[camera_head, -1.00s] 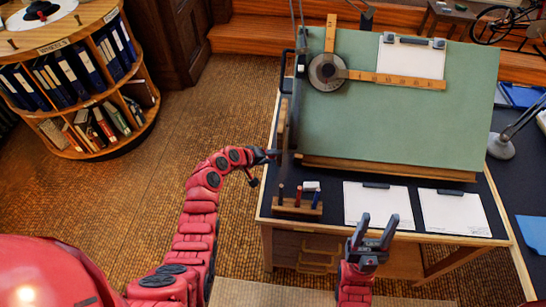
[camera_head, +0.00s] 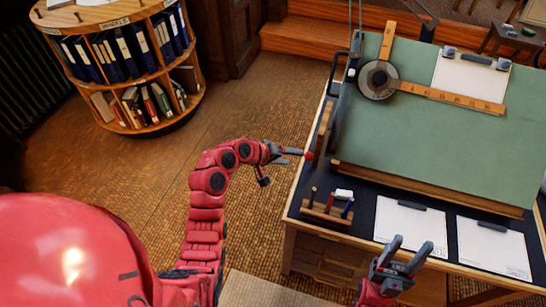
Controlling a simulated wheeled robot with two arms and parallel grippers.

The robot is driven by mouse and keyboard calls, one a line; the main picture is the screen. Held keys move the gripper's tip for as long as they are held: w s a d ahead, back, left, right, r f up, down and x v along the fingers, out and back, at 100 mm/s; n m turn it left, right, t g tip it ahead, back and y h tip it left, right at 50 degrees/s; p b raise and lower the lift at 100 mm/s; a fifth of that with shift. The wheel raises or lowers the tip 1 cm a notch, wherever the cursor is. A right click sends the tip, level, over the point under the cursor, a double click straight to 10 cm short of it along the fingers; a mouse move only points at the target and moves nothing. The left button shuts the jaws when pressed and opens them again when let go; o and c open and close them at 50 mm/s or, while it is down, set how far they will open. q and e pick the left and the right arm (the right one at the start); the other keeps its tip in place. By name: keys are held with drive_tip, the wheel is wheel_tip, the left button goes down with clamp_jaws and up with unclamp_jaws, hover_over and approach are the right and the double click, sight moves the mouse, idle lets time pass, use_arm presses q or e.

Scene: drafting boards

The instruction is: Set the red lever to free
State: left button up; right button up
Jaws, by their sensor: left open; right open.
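The red lever's small red knob (camera_head: 309,155) shows at the left side of the drafting stand, beside a wooden upright. The rest of the lever is hard to make out, and I cannot read any mark for free. The green drafting board (camera_head: 440,130) is tilted above the black desk. My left gripper (camera_head: 291,153) is open and empty just left of the knob, its fingertips pointing at it with a small apparent gap. My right gripper (camera_head: 411,253) is open and empty, pointing up in front of the desk's near edge.
A wooden pen block (camera_head: 326,211) with pens and a white eraser (camera_head: 344,194) stand below the knob. Two clipboards (camera_head: 410,228) lie on the desk. A drafting arm with a round head (camera_head: 378,80) is on the board. A round bookcase (camera_head: 130,70) stands back left; floor between is clear.

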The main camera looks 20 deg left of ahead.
use_arm(q)
drive_tip(key=b+v, duration=0.1)
drive_tip(key=v, duration=0.6)
drive_tip(key=shift+a+r, duration=0.2)
drive_tip(key=shift+a, duration=0.05)
drive_tip(key=shift+s, duration=0.15)
